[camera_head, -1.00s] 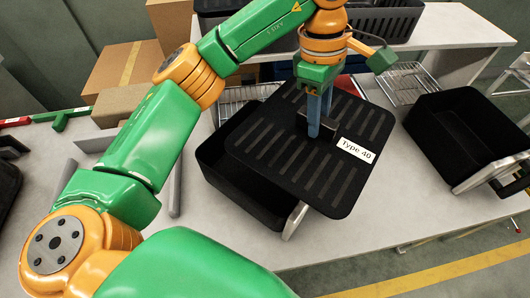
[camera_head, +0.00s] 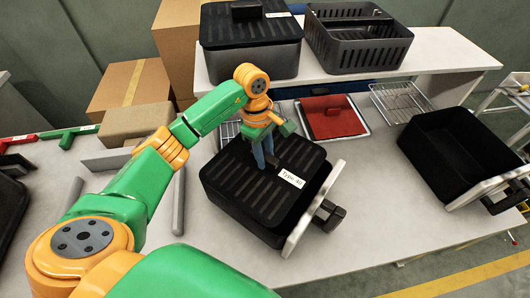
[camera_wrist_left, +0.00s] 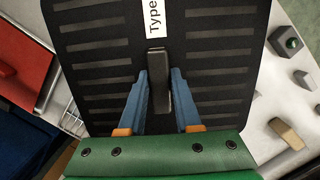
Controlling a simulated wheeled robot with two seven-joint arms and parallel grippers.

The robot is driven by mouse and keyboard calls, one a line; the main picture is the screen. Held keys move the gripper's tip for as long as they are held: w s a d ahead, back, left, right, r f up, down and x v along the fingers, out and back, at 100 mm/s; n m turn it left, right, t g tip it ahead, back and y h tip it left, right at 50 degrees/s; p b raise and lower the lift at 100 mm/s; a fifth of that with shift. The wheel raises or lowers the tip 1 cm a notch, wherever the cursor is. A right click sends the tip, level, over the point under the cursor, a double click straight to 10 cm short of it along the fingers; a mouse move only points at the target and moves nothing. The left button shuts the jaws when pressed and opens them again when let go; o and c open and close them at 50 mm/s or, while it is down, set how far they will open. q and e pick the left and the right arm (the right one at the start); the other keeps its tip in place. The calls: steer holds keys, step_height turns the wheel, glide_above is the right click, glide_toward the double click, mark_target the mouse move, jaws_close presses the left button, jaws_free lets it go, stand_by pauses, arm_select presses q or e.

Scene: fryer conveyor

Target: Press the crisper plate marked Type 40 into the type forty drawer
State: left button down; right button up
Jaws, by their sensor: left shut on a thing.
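The black slotted crisper plate (camera_head: 238,183) has a white Type 40 label (camera_head: 290,178) and a raised black handle (camera_wrist_left: 157,85). It lies over the mouth of a black drawer (camera_head: 238,222) with a pale front panel (camera_head: 313,208). Its edges nearly line up with the drawer's rim; I cannot tell whether it is seated. My left gripper (camera_head: 264,160) reaches down with its blue fingers shut on the handle. In the left wrist view, the plate fills the middle and the drawer is hidden beneath it. My right gripper is not in view.
A second black drawer (camera_head: 440,132) lies open at right. A red plate (camera_head: 333,121) and wire racks (camera_head: 402,100) lie behind on the table. The raised shelf (camera_head: 430,58) holds two dark baskets.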

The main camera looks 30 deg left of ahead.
mark_target(265, 154)
arm_select(q)
steer(key=shift+f+b, duration=0.5)
steer(key=shift+f, duration=0.1)
steer(key=c, duration=0.6)
jaws_free()
steer(key=shift+r, duration=0.1)
steer(key=shift+w+r+p, duration=0.1)
steer(key=shift+r+p, duration=0.55)
steer(key=shift+r, duration=0.3)
steer(key=r, duration=0.1)
steer(key=r+b, duration=0.1)
steer(key=r, duration=0.1)
steer(key=r+b, duration=0.1)
steer(key=shift+a+r, duration=0.15)
steer(key=shift+a, duration=0.25)
step_height(265, 154, up, 7)
steer(key=p, duration=0.1)
steer(key=shift+a, duration=0.45)
